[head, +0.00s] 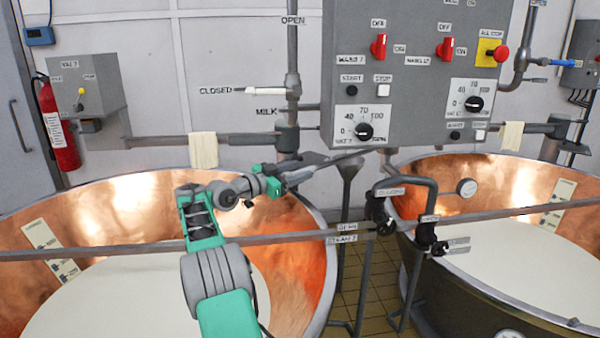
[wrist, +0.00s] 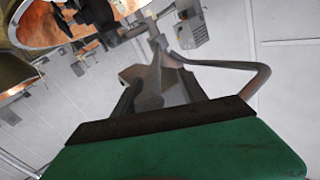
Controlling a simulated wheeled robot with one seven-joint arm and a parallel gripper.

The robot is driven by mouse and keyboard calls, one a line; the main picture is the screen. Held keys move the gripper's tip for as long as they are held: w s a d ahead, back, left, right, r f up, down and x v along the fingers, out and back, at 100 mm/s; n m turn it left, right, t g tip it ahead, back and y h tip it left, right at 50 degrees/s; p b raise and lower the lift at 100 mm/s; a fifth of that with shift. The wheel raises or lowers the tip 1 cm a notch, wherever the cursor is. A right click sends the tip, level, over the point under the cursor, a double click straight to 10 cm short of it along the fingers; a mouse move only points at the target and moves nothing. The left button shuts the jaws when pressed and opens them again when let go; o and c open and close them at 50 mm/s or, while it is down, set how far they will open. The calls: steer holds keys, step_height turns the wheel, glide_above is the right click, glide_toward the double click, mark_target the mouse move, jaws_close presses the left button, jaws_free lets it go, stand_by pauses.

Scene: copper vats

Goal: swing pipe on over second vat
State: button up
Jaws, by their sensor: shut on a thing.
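Two copper vats show in the head view, a left vat (head: 297,250) and a right vat (head: 412,190), each with pale liquid inside. My gripper (head: 322,160) is above the left vat's right rim, below the control panel. In the wrist view my gripper (wrist: 158,50) closes on the grey pipe, and a bent grey pipe length (wrist: 235,66) curves off to the right. Copper (wrist: 40,25) shows at upper left. The pipe's far end is hard to make out.
A grey control panel (head: 425,60) with red switches hangs close above the gripper. A steam rail (head: 300,237) crosses in front of both vats. A cloth (head: 203,150) hangs on the left wall pipe.

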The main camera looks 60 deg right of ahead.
steer(key=shift+s+d+f, duration=0.1)
steer(key=shift+s+d, duration=0.05)
steer(key=shift+s, duration=0.1)
stand_by(0.3)
